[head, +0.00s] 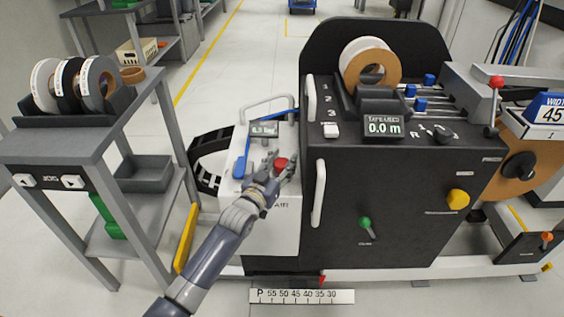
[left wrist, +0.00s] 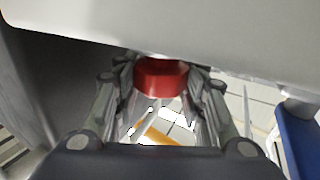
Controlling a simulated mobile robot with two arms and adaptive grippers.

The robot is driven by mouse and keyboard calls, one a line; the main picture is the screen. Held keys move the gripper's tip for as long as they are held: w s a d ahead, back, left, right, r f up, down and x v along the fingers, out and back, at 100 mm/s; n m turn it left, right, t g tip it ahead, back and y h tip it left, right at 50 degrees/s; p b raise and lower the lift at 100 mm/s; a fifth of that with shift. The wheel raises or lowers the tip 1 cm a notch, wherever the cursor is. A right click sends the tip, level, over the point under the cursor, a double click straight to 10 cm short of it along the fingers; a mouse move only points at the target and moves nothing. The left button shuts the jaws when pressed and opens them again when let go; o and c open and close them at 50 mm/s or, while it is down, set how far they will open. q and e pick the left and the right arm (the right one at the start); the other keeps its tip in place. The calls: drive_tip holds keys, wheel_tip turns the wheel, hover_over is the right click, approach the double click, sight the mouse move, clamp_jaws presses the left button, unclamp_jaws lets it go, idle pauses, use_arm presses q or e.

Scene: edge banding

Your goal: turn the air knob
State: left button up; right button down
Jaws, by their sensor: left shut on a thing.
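A red knob (head: 281,163) sits on the white unit (head: 268,232) at the left side of the black machine. I take it to be the air knob. In the left wrist view the red knob (left wrist: 160,78) is between the two fingers, below a pale surface. My left gripper (head: 279,170) reaches in from the lower left and is shut on this knob. The fingers hide part of the knob's sides. My right gripper is not in view.
Close by are a blue part (head: 239,167), a small display (head: 264,129) and a white handle (head: 319,193). The black machine (head: 400,180) stands to the right, with green and yellow knobs. A grey rack (head: 85,150) with tape rolls stands left.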

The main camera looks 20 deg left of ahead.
use_arm(q)
drive_tip(key=o, duration=1)
drive_tip(key=shift+s, duration=0.1)
drive_tip(key=s, duration=0.4)
drive_tip(key=s+a, duration=0.1)
drive_tip(key=s, duration=0.2)
drive_tip(key=s+a, duration=0.1)
drive_tip(key=s, duration=0.3)
drive_tip(key=shift+s, duration=0.35)
